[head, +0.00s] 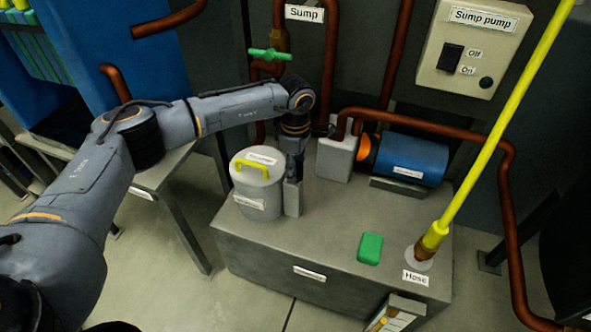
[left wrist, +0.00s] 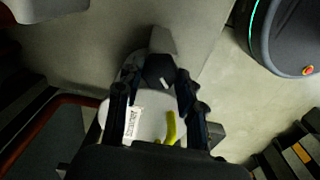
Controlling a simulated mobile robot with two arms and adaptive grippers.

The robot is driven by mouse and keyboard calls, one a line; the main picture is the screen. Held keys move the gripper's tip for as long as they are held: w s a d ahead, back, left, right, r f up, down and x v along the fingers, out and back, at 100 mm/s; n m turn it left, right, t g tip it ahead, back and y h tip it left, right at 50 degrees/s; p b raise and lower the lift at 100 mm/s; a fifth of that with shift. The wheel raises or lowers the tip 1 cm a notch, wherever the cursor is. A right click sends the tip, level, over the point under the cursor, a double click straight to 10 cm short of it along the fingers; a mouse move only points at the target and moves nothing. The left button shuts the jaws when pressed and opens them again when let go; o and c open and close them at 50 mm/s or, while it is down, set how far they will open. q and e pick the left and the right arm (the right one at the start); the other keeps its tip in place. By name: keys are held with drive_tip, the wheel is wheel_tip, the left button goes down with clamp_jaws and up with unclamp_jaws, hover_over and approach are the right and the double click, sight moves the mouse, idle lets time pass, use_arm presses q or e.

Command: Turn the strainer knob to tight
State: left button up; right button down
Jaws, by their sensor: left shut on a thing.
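The strainer (head: 259,196) is a grey, labelled canister with a yellow handle (head: 252,170) on its lid, standing at the left of the grey tank top. A grey upright block (head: 292,198) adjoins its right side. My left gripper (head: 293,176) points down over this block, right beside the canister. In the left wrist view, my left gripper's black fingers stand either side of a dark faceted knob (left wrist: 158,70) with a small white mark, and are shut on it. The pale lid with its yellow handle (left wrist: 171,128) lies just below. The knob is hidden in the head view. My right gripper is not in view.
A blue pump motor (head: 407,160) and copper pipes stand behind. A green valve handle (head: 270,54) is above. A green block (head: 370,248) and a yellow hose (head: 485,130) are to the right. The tank's front middle is clear.

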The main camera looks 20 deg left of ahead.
use_arm(q)
drive_tip(key=m+b, duration=0.1)
drive_tip(key=m, duration=0.5)
drive_tip(key=shift+f+m+b, duration=0.1)
drive_tip(key=shift+m+b, duration=0.2)
drive_tip(key=shift+b, duration=0.05)
drive_tip(key=shift+m, duration=0.3)
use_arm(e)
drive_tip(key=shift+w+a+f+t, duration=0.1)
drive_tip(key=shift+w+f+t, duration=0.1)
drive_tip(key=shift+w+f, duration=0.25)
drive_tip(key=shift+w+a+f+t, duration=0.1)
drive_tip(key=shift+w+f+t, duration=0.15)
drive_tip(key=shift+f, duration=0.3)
use_arm(q)
drive_tip(key=o, duration=1.2)
drive_tip(key=shift+r, duration=0.2)
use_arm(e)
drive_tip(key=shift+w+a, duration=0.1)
use_arm(q)
wheel_tip(320, 180, up, 12)
drive_tip(key=shift+f, duration=0.15)
